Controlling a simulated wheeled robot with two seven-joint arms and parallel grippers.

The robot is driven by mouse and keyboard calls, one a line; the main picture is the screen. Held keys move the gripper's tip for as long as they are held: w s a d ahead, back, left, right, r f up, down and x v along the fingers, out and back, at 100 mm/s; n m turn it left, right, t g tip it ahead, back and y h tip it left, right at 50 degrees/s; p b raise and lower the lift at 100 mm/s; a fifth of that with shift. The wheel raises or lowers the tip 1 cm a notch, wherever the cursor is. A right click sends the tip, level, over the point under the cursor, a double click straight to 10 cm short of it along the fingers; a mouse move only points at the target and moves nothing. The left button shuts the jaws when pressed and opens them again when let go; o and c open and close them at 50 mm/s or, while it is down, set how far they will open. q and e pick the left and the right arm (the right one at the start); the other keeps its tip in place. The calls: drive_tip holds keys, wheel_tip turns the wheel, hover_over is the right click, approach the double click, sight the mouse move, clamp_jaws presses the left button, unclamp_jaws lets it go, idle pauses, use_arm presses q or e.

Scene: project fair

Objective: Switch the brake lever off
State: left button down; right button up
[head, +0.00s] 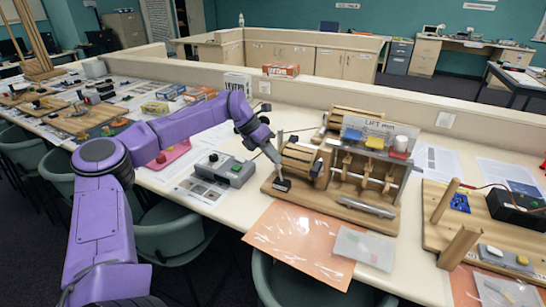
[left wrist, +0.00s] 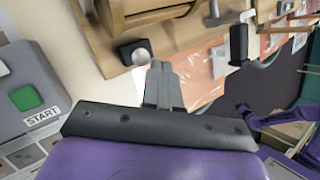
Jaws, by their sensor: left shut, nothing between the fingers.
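The wooden lift model (head: 345,165) stands on the table at centre right, with a "LIFT" sign and rollers. At its left front corner is a small dark block (head: 282,186), beside a thin grey upright piece (head: 280,139). I cannot tell for sure which part is the brake lever. In the left wrist view a black handle (left wrist: 238,42) and a dark knob with a pale end (left wrist: 135,53) show on the model's edge. My left gripper (head: 277,160) is shut and empty, pointing down at this corner; its fingertips (left wrist: 160,66) lie just short of the knob. My right gripper is not in view.
A grey control box (head: 223,169) with a green START button (left wrist: 25,97) sits left of the model. An orange sheet (head: 300,240) and a clear plastic bag (head: 365,247) lie in front. Another wooden project board (head: 435,232) stands at right. A low partition runs behind.

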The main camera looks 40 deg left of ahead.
use_arm(q)
drive_tip(key=p+v, duration=0.6)
drive_tip(key=v, duration=0.4)
drive_tip(key=shift+d+r+p, duration=0.15)
drive_tip(key=shift+d+p, duration=0.1)
drive_tip(key=shift+p, duration=0.1)
drive_tip(key=shift+w, duration=0.1)
